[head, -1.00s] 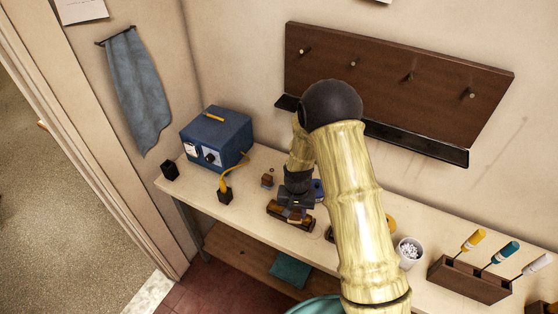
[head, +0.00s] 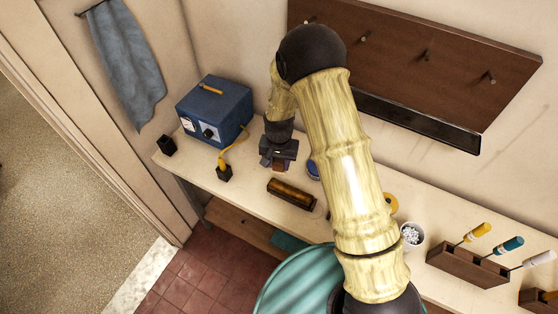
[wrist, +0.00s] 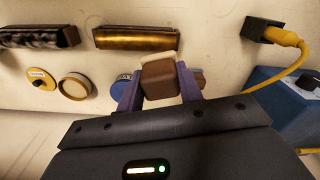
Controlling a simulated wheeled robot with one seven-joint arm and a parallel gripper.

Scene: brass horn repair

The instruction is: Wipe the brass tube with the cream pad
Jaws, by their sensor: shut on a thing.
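The brass tube (head: 292,195) lies in a dark cradle near the bench's front edge. It also shows in the wrist view (wrist: 137,39), golden with darker patches. My gripper (head: 279,160) is behind the tube, apart from it, toward the wall. In the wrist view, my gripper (wrist: 160,88) is shut on a brown block with a paler face, the pad (wrist: 158,78). Its cream underside is mostly hidden. My arm hides part of the bench in the head view.
A blue power box (head: 214,110) with a yellow cable stands at the left back. A darker tube (wrist: 38,37) lies beside the brass one, with several round tins nearby, one blue (wrist: 122,82). A white cup (head: 412,236) and a screwdriver rack (head: 467,265) are to the right.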

